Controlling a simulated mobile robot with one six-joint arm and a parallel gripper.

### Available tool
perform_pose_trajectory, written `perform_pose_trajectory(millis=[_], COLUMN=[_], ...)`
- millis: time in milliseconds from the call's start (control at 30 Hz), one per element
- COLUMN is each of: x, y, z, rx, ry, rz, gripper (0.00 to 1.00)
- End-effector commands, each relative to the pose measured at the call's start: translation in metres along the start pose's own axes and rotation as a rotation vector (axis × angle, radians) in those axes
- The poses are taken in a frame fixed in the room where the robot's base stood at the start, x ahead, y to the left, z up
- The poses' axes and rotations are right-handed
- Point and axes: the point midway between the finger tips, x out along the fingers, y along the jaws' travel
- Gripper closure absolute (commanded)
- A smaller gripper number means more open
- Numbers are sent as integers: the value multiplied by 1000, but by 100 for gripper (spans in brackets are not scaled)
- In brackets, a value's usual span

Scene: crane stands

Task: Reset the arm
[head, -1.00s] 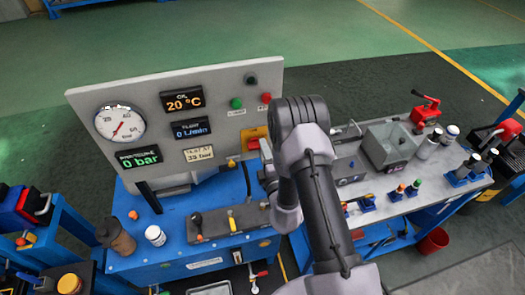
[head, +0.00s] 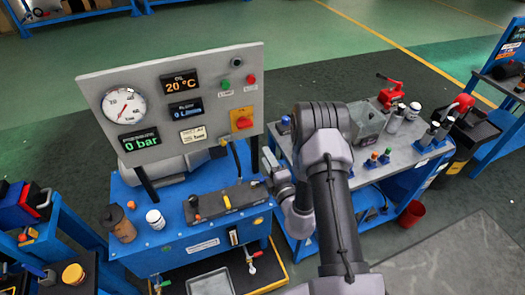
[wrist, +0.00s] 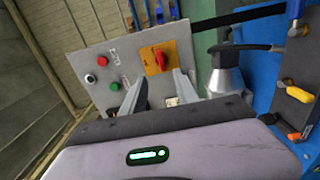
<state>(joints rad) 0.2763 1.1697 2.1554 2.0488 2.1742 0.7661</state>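My arm rises at the lower middle of the head view, its dark elbow bent over between the two stands. My gripper (head: 268,160) is partly seen at the right end of the blue console, in front of its panel. In the wrist view my gripper (wrist: 160,90) has its two grey fingers apart with nothing between them. The grey panel (head: 215,75) shows beyond the fingers. Its red rotary switch on a yellow plate (head: 243,120) is ahead of the fingertips in the wrist view (wrist: 159,58), apart from them as far as I can tell.
The blue console (head: 165,255) carries a brown bottle (head: 120,224), a white-capped jar (head: 155,220) and a lever block (head: 225,203). A grey-topped bench (head: 395,155) with several tools stands right of my arm. A red bucket (head: 411,214) is below it. Floor at lower right is clear.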

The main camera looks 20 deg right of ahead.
Motion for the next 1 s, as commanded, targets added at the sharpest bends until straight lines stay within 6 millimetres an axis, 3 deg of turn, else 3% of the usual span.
perform_pose_trajectory(millis=[133, 200, 267, 367, 400, 467, 500, 567, 600, 667, 700, 767, 800, 900, 1000], x=[1, 7, 14, 4, -12, -49, -81, -139, -179, -231, -258, -286, -296, -306, -307], y=[2, 15, 40, 99, 121, 146, 156, 159, 153, 134, 120, 100, 92, 86, 93], z=[-2, -17, -46, -125, -159, -206, -233, -262, -272, -269, -257, -230, -210, -165, -138], rx=[-4, -35, -103, -323, -444, -654, -817, -1110, -1329, -1677, -1917, -2274, 2353, 2097, 1934], ry=[8, 69, 186, 493, 628, 831, 965, 1165, 1289, 1447, 1533, 1630, -1577, -1225, -1042], rz=[3, 23, 64, 183, 245, 355, 439, 589, 698, 863, 970, 1115, -1124, -936, -817], gripper=[64, 64, 64, 64, 64, 64, 64, 64, 64, 64, 64, 64, 64, 64, 64])
